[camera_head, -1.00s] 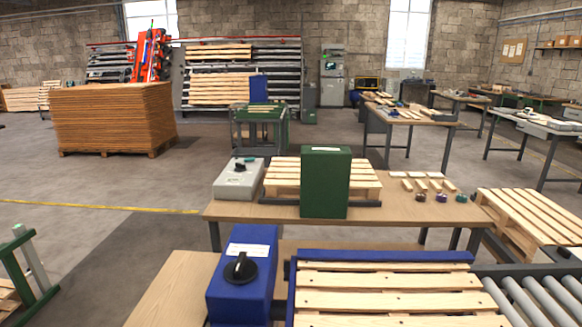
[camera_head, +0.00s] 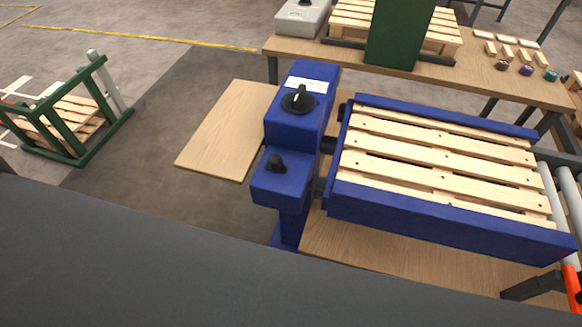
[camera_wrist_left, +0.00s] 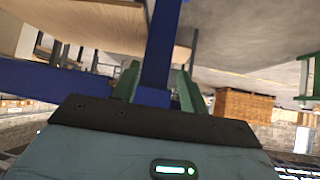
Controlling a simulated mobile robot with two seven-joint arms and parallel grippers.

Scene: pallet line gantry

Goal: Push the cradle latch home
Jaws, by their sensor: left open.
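The blue cradle (camera_head: 440,218) holds a slatted wooden pallet (camera_head: 435,160). To its left stands a blue post unit (camera_head: 292,125) with a black dial (camera_head: 298,100) on its upper box and a smaller black knob (camera_head: 276,163) on its lower step. A short dark pin (camera_head: 328,145) shows between unit and cradle; I cannot tell whether it is the latch or how far in it sits. In the left wrist view, my left gripper (camera_wrist_left: 158,76) is open, its green fingers apart, with a blue upright (camera_wrist_left: 162,45) beyond them; contact is unclear. My right gripper is not in view.
A wooden board (camera_head: 232,130) lies left of the post unit. Behind is a table (camera_head: 480,85) with a green box (camera_head: 398,35) and a grey box (camera_head: 302,16). Rollers (camera_head: 568,195) adjoin the cradle at right. A green frame (camera_head: 75,120) stands on the floor at left.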

